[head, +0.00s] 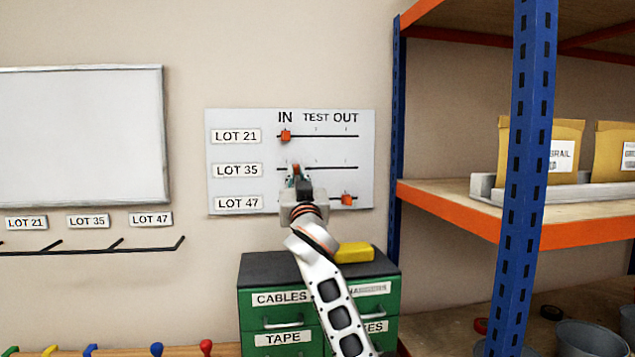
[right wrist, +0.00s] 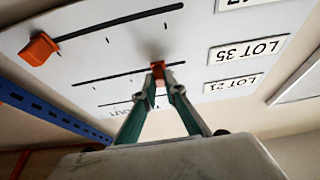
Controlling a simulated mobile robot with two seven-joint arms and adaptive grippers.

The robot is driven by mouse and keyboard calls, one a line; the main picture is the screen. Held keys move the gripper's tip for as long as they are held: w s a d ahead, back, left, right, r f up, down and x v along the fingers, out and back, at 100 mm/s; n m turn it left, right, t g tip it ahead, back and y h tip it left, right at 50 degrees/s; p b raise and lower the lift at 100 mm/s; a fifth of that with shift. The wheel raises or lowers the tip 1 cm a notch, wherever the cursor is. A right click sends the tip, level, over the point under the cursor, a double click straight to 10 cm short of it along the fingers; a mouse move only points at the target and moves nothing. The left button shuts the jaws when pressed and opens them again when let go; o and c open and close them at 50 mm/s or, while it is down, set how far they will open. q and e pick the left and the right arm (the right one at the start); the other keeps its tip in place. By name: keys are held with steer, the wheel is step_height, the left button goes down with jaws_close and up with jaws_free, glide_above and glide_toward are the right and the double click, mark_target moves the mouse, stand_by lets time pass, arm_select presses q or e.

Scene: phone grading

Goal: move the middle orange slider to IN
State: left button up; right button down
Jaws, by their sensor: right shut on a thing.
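The white slider board (head: 228,153) hangs on the wall with columns IN, TEST and OUT and rows LOT 21, LOT 35 and LOT 47. My right gripper (head: 297,174) is at the LOT 35 track (head: 340,168), near its IN end. In the right wrist view, its fingers (right wrist: 160,88) are shut on the middle orange slider (right wrist: 157,68). The head view mostly hides this slider, so its exact spot against the IN mark is unclear. The top slider (head: 286,135) sits at IN, and the bottom slider (head: 346,199) sits at OUT. My left gripper is not in view.
A green drawer cabinet (head: 255,286) with a yellow object (head: 354,253) on top stands below the board. A blue-and-orange shelf rack (head: 522,200) stands to the right. A whiteboard (head: 80,135) and a hook rail (head: 90,250) are on the wall at left.

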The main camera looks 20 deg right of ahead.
steer(key=a, duration=0.2)
steer(key=shift+w+a, duration=0.3)
steer(key=shift+a, duration=0.05)
steer(key=c, duration=2.2)
jaws_free()
steer(key=shift+o, duration=0.6)
steer(key=shift+w+a, duration=0.1)
steer(key=shift+a, duration=0.05)
steer(key=v, duration=1.2)
steer(key=shift+f, duration=0.1)
